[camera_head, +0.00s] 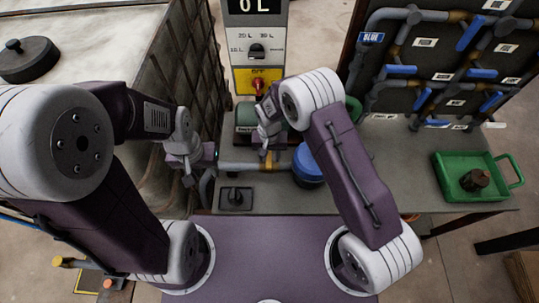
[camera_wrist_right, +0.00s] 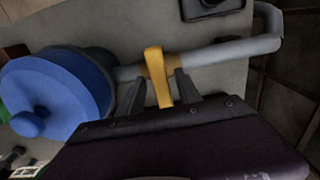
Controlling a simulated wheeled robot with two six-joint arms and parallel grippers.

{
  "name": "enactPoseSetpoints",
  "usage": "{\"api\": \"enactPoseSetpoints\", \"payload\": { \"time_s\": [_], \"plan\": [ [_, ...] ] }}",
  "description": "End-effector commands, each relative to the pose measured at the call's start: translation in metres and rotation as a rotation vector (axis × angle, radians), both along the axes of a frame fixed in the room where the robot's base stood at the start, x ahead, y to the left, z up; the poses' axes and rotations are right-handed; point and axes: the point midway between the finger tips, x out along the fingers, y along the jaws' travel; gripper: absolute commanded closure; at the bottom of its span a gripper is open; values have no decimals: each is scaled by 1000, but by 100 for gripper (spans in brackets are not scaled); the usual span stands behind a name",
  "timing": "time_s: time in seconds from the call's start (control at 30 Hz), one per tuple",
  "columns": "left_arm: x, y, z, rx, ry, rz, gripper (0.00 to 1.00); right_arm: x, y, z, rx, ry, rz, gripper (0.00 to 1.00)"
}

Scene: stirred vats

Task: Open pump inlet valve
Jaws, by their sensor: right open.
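A yellow valve handle (camera_wrist_right: 155,72) sits on a grey pipe (camera_wrist_right: 222,56) in the right wrist view. The handle lies across the pipe, at about a right angle to it. My right gripper (camera_wrist_right: 158,84) is open, with one finger on each side of the handle; gaps show between the handle and both fingers. In the head view, my right gripper (camera_head: 264,143) is above the bench, and the yellow handle (camera_head: 268,161) shows just below it. My left gripper (camera_head: 188,171) hangs at the left edge of the bench, away from the valve; its jaw opening is unclear.
A blue round-topped part (camera_wrist_right: 55,95) is beside the pipe, close to my right gripper. A control box (camera_head: 257,47) with a red knob stands behind. A panel of blue-handled pipes (camera_head: 445,65) and a green tray (camera_head: 447,171) are at right. A caged vat is at left.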

Motion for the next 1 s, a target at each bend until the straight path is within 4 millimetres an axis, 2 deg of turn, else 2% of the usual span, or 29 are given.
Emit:
{"api": "enactPoseSetpoints", "payload": {
  "time_s": [0.23, 0.27, 0.3, 0.4, 0.77, 1.0],
  "plan": [
    [0, 0, 0, 0, 0, 0, 62, 0, 0, -2, 0, 0, 0, 59],
    [0, 0, 0, 0, 0, 0, 62, 0, 0, -2, 0, 0, 0, 65],
    [0, 0, 0, 0, 0, 0, 62, 0, 0, -2, 0, 0, 0, 76],
    [0, 0, 0, 0, 0, 0, 62, 0, 0, -2, 0, 0, 0, 100],
    [0, 0, 0, 0, 0, 0, 62, 0, 0, -2, 0, -1, 35, 100],
    [0, 0, -2, 0, 0, 0, 62, 0, 0, -2, 0, -1, 176, 100]
  ]
}}
